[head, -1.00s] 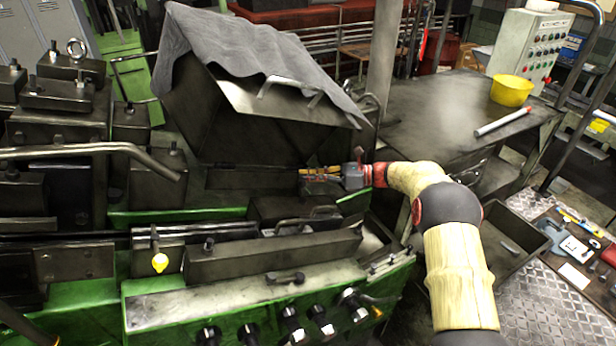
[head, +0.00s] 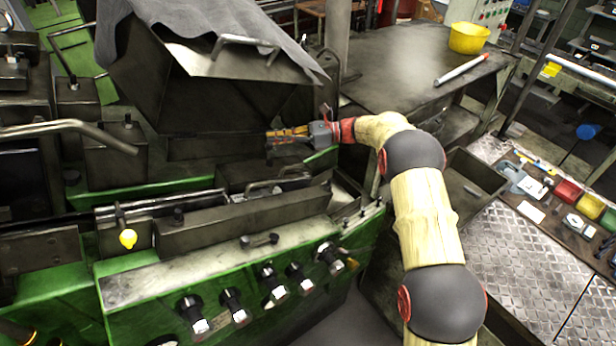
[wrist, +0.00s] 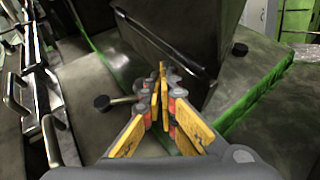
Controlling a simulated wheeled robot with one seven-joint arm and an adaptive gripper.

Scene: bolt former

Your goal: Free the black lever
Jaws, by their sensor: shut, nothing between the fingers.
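In the head view my gripper (head: 272,135) points left into the machine, below the raised dark cover (head: 220,95). Another small dark lever (head: 260,240) lies on the machine's front ledge; I cannot tell which lever is the task's.
A long black bar (wrist: 160,42) crosses a dark block ahead of the fingers. A grey cloth (head: 215,20) drapes the cover.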

